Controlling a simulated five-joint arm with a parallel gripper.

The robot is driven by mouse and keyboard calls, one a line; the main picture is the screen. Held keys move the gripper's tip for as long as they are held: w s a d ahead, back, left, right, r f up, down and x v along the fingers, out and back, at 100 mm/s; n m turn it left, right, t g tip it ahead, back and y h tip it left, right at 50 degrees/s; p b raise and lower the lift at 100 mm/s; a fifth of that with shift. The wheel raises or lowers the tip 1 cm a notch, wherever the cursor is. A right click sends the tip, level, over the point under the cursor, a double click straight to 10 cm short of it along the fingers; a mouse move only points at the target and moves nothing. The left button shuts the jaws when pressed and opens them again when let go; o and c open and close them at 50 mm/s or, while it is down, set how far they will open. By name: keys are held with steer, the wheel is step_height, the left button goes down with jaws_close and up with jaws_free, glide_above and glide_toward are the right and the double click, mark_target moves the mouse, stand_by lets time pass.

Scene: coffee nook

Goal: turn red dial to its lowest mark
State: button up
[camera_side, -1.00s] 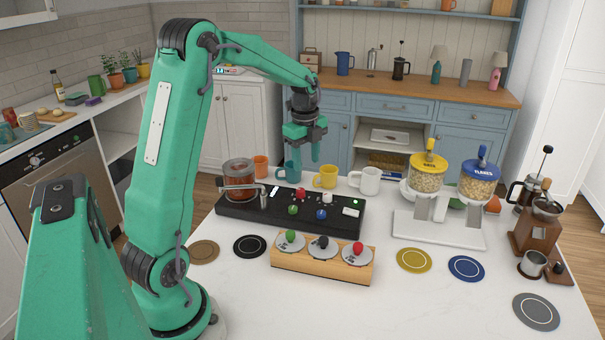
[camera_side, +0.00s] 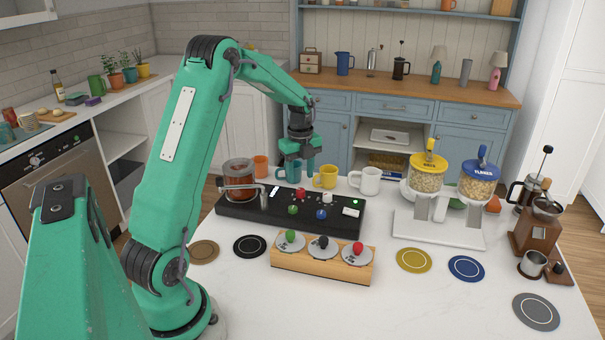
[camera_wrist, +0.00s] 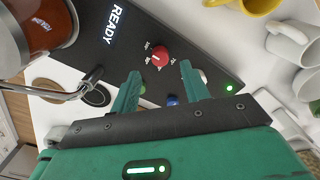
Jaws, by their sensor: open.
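The red dial (camera_side: 300,193) sits on the black control panel (camera_side: 240,209), which lies on the white counter. In the wrist view the red dial (camera_wrist: 160,56) carries a small light pointer line, with tiny marks around it too small to read. My gripper (camera_side: 297,178) is above the panel near the red dial, pointing down. Its fingers (camera_wrist: 161,73) are open and empty. In the wrist view the dial lies just past the fingertips, roughly between them in line, apart from both.
Green (camera_side: 293,210), blue (camera_side: 321,214) and white (camera_side: 328,197) knobs share the panel. A glass jug (camera_side: 239,180) stands at its left end. Yellow (camera_side: 325,177) and white (camera_side: 370,181) mugs stand behind. A wooden block (camera_side: 300,266) with three knobs, one red, is in front.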

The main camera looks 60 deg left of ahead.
mark_target(300, 190)
steer(key=shift+f, duration=2.4)
steer(key=c, duration=1)
